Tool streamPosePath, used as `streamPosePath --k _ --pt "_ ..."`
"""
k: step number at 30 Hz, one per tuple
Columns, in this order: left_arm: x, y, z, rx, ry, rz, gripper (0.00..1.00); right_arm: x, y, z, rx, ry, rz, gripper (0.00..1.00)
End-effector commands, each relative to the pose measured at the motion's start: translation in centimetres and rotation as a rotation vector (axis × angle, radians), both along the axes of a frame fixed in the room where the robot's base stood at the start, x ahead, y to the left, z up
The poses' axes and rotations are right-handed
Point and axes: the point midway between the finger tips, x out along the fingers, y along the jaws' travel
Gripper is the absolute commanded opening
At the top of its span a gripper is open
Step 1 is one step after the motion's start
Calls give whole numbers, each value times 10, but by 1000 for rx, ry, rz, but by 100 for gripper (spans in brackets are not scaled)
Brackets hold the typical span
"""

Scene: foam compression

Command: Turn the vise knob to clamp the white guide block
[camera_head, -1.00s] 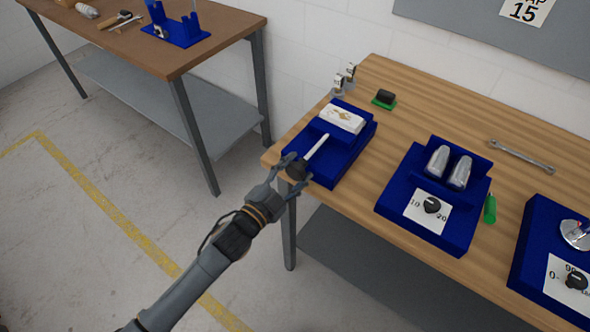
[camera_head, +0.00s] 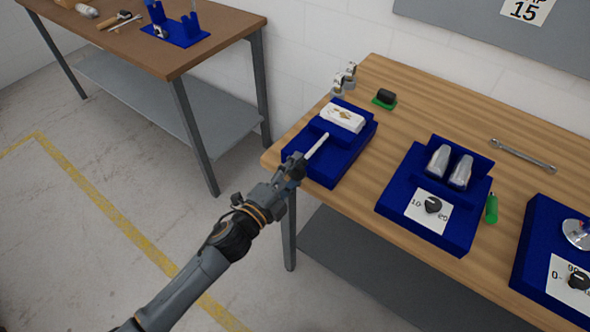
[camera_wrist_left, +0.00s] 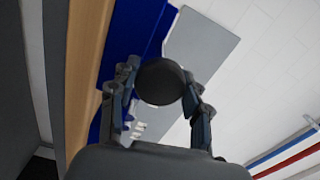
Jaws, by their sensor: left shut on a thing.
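The blue vise (camera_head: 333,167) stands at the left front corner of the wooden bench. The white guide block (camera_head: 343,117) lies at its back end. A white rod (camera_head: 317,146) runs from the vise body toward the front edge. My left gripper (camera_head: 295,166) is at the front end of this rod and hides the knob in the head view. In the left wrist view the round dark vise knob (camera_wrist_left: 161,81) sits between the two fingers of my left gripper (camera_wrist_left: 160,95), which is shut on it. My right gripper is not in view.
To the right stand a blue fixture (camera_head: 399,195) with two metal cylinders and a dial, and another blue fixture (camera_head: 535,255) at the right edge. A wrench (camera_head: 522,155) and a small black item on a green base (camera_head: 385,97) lie behind. A brown table (camera_head: 210,30) stands at left.

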Motion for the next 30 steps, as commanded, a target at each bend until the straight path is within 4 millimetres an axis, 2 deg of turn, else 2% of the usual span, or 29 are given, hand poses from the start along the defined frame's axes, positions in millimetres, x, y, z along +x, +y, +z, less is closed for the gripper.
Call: streamPosePath --k 15,16,18,19,30 --pt "0 1 -2 16 -7 2 16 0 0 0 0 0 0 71" --pt "0 1 -2 16 -7 2 54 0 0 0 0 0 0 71" --pt "0 1 -1 16 -7 1 68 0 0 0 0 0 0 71" --pt "0 1 -1 15 -8 1 71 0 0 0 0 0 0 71" --pt "-3 2 -1 14 -9 0 71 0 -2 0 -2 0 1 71"
